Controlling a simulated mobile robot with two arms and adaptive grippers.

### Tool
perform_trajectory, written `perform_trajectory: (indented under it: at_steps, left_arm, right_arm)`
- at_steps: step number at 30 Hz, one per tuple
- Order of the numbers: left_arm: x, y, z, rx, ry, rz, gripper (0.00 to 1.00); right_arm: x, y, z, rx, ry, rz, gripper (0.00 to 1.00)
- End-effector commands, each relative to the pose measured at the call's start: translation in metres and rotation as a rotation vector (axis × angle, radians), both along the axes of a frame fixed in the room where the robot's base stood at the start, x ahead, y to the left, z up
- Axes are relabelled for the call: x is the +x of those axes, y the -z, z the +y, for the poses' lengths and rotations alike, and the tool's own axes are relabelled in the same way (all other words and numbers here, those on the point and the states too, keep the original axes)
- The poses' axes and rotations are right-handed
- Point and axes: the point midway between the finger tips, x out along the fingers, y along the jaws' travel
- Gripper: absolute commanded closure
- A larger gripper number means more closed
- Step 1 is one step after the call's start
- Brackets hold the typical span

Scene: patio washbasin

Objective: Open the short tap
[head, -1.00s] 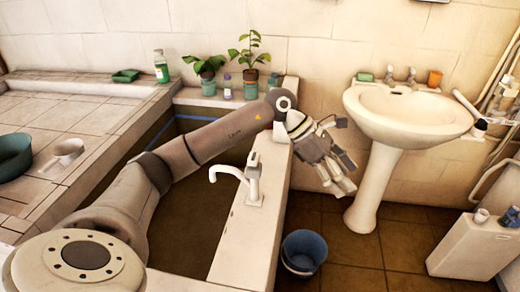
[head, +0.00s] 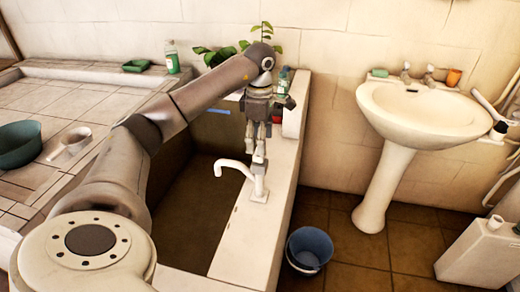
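A white tap (head: 258,184) stands on the pale ledge of the sunken basin, its curved spout pointing left. Its upright top part shows just below my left gripper (head: 256,151). The gripper points down from the end of my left arm, over or just behind the tap top. I cannot tell whether they touch or how far apart the fingers are. Two small taps (head: 406,73) (head: 428,76) sit at the back of the white pedestal washbasin (head: 400,118) on the right. My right gripper is not in view.
A blue bucket (head: 309,249) stands on the brown floor right of the ledge. Potted plants are partly hidden behind my arm. A green bottle (head: 172,57) and green dish (head: 136,66) are at the back left.

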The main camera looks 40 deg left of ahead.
Motion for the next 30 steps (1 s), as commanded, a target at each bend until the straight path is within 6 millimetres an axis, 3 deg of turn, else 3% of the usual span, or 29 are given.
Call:
perform_trajectory:
  at_steps: [7, 18, 29, 30]
  left_arm:
    - [0.000, 0.033, 0.000, 0.000, 0.000, 0.000, 0.38]
    - [0.000, 0.039, 0.000, 0.000, 0.000, -0.001, 0.38]
    - [0.000, 0.039, -0.001, -0.001, 0.000, -0.002, 0.82]
    - [0.000, 0.039, -0.001, -0.001, 0.000, -0.002, 0.83]
  right_arm:
    - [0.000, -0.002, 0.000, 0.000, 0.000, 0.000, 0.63]
    - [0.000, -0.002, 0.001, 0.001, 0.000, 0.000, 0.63]
    - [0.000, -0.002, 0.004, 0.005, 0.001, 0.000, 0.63]
    - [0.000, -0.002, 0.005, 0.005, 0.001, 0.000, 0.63]
